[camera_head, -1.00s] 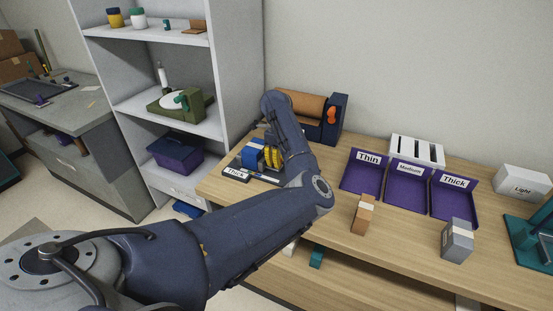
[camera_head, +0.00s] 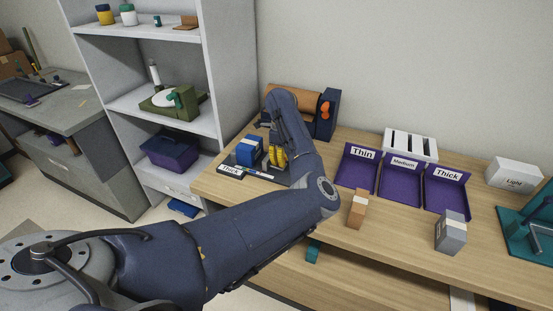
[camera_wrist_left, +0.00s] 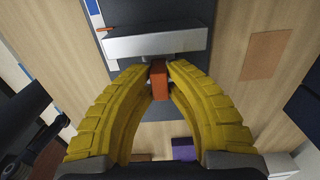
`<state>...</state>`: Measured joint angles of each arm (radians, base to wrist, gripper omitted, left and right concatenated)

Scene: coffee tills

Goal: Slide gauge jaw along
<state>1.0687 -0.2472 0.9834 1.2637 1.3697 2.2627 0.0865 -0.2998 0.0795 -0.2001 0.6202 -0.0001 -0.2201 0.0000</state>
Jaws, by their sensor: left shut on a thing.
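The gauge has a dark base (camera_head: 285,179) at the left end of the wooden bench, with a "Thick" label (camera_head: 230,170) at its front corner. A blue block (camera_head: 249,150) stands on the gauge. My left gripper (camera_head: 279,160) is just right of the blue block, with a gap between them. In the left wrist view its yellow fingers (camera_wrist_left: 159,82) are shut on a small orange-red handle (camera_wrist_left: 159,72) beside a pale grey bar (camera_wrist_left: 155,42), seemingly the gauge's jaw. My arm hides part of the gauge in the head view. My right gripper is not in view.
Purple trays labelled Thin (camera_head: 355,178), Medium (camera_head: 400,190) and Thick (camera_head: 446,200) stand to the right. A brown block (camera_head: 356,212) and a grey block (camera_head: 451,237) stand in front of them. A brown roll in a dark-blue holder (camera_head: 326,112) stands behind my gripper.

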